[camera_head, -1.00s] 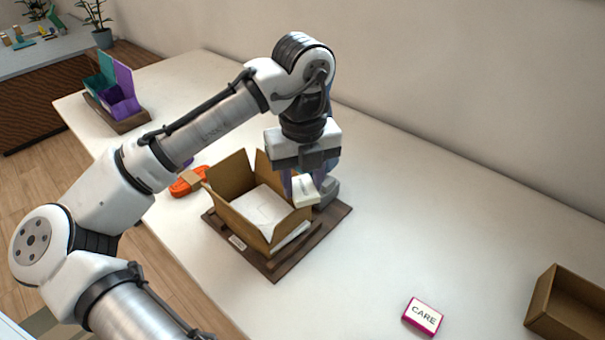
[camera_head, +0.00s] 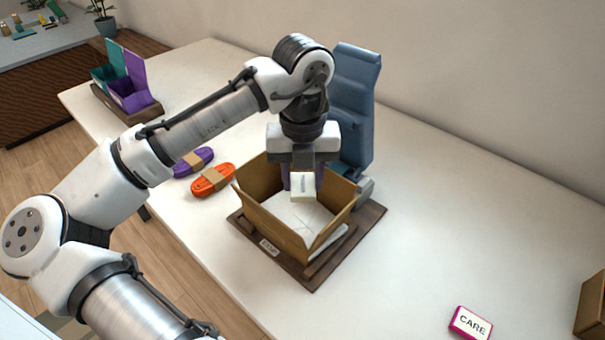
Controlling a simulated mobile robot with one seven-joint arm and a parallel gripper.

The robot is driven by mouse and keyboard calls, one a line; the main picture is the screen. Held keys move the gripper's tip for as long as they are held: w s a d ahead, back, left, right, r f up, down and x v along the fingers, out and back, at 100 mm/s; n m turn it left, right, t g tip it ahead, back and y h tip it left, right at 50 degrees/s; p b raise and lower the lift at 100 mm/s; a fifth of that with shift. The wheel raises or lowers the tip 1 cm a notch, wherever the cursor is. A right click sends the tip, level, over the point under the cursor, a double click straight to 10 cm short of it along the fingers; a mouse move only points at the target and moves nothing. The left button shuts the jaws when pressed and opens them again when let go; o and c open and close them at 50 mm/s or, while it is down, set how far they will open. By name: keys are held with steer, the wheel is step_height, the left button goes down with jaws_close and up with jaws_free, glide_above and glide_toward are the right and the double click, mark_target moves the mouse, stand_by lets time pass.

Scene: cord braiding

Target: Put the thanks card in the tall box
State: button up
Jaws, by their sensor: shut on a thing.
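My gripper (camera_head: 302,178) points down over the open cardboard box (camera_head: 282,228), shut on a small white card block (camera_head: 303,188) whose print is too small to read. The block hangs above the white paper lining (camera_head: 300,214), over the inside of the box near its back. The box stands on a dark wooden base (camera_head: 312,282) with its flaps up. Another cardboard box (camera_head: 592,305) is cut off at the right edge. I cannot tell from the frames which one is the tall box.
A pink-edged CARE card (camera_head: 470,323) lies at the front right. Purple (camera_head: 193,162) and orange (camera_head: 212,180) cord bundles lie left of the box. A blue upright device (camera_head: 353,105) stands behind it. Teal and purple boxes (camera_head: 130,88) stand far left. The table's right middle is clear.

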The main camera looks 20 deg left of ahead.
mark_target(303, 184)
steer(key=shift+f+b, duration=2.6)
steer(key=shift+f, duration=0.05)
steer(key=o, duration=1)
step_height(303, 184, up, 14)
steer(key=p, duration=0.1)
steer(key=shift+f, duration=0.1)
